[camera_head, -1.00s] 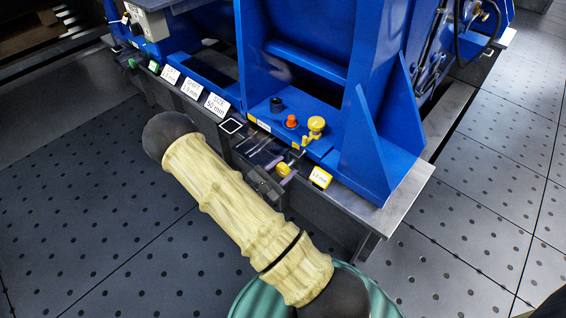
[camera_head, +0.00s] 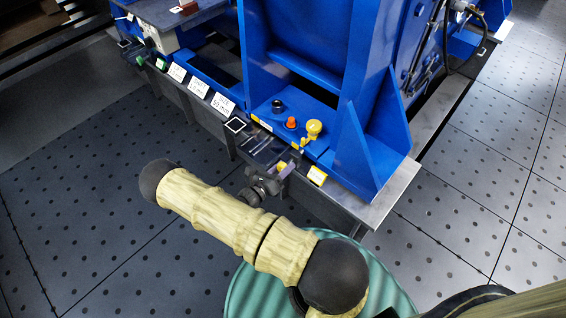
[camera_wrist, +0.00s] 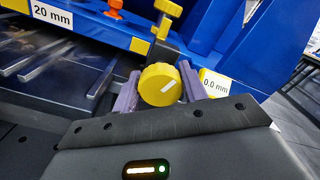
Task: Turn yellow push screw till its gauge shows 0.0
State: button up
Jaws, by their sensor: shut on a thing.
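The yellow push screw (camera_wrist: 160,84) has a round head with a white mark slanting up to the right. It sits between the two purple fingers of my gripper (camera_wrist: 158,90) in the wrist view, and the gripper is shut on it. In the head view the gripper (camera_head: 283,166) is at the front edge of the blue machine, with the screw head mostly hidden. The gauge (camera_wrist: 214,84) is a white label with a yellow edge, right of the screw, and reads 0.0 mm. It also shows in the head view (camera_head: 317,175), too small to read.
A second yellow knob (camera_head: 313,128) stands upright behind the screw, with an orange knob (camera_head: 291,122) and a black knob (camera_head: 277,105) to its left. A blue gusset (camera_head: 370,150) rises to the right. White size labels (camera_head: 199,87) line the left edge. Perforated floor is open on both sides.

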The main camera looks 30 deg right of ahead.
jog(key=n+p, duration=0.1)
jog(key=n, duration=0.3)
jog(key=shift+a+f+p, duration=0.1)
jog(key=shift+p, duration=0.25)
jog(key=o, duration=1)
jog(key=p+v, duration=0.3)
jog(key=v, duration=1.4)
jog(key=shift+a, duration=0.2)
dwell(0.7)
